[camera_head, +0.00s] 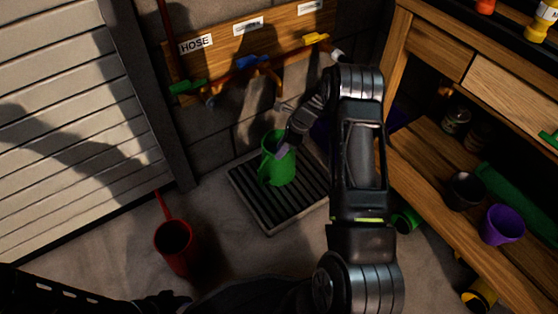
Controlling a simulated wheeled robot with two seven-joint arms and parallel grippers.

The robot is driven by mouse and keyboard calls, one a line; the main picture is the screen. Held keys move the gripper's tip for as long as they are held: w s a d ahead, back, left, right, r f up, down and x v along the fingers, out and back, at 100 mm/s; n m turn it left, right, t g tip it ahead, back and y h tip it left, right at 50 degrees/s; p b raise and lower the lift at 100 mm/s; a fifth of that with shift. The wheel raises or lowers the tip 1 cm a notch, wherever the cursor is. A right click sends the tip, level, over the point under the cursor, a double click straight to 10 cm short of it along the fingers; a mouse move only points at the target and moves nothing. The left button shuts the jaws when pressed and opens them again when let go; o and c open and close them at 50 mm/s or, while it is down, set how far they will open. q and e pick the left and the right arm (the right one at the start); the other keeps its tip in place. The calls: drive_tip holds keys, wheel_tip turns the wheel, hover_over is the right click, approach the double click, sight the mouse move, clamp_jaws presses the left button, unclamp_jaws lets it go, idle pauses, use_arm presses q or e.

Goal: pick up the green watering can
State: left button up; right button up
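The green watering can (279,168) stands upright on a dark slatted drain grate (250,206) on the floor, below the hose board. My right arm reaches over the floor from the bottom. Its gripper (284,147) is at the can's upper right rim, with a fingertip overlapping the rim in the picture. I cannot tell whether the fingers touch or hold the can. Part of my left arm shows dark at the bottom left edge; its gripper (165,301) is barely visible in shadow.
A red watering can (174,246) stands on the floor to the left. A wooden workbench (430,165) on the right holds a purple pot (502,224) and a dark pot (464,190). Taps and a pipe (250,72) run along the wall. A shutter (70,110) is at left.

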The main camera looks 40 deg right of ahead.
drive_tip(key=b+x, duration=0.1)
drive_tip(key=x, duration=0.2)
drive_tip(key=shift+a+f, duration=0.1)
drive_tip(key=shift+w+a+f+b, duration=0.1)
drive_tip(key=shift+w+f+b, duration=0.1)
drive_tip(key=shift+f+b, duration=0.2)
clamp_jaws()
idle(1.3)
drive_tip(key=shift+w+r, duration=0.1)
drive_tip(key=shift+r, duration=0.1)
